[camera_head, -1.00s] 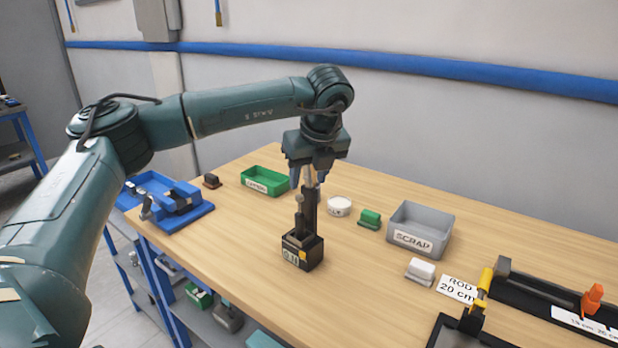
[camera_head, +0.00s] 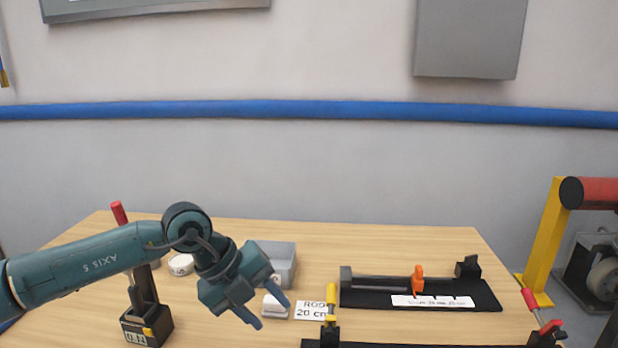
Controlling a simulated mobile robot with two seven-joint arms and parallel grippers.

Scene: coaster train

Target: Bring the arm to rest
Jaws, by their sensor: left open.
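My left arm comes in from the left in the head view. Its gripper (camera_head: 250,307) is open and empty, tilted down to the right above the table. It is just left of a small white block (camera_head: 275,305) and partly in front of the grey bin (camera_head: 281,262). A black holder (camera_head: 146,325) with an upright post and a red-topped tool (camera_head: 119,213) stands left of the gripper, apart from it; the arm hides part of it. My right gripper is not in view.
The wooden table (camera_head: 420,236) is bare at the back right. A black gauge fixture (camera_head: 420,292) with an orange stop (camera_head: 417,279) lies right of the "ROD 20 cm" card (camera_head: 312,310). A yellow-handled clamp (camera_head: 330,305) stands in front. A white round tub (camera_head: 181,265) sits behind the arm.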

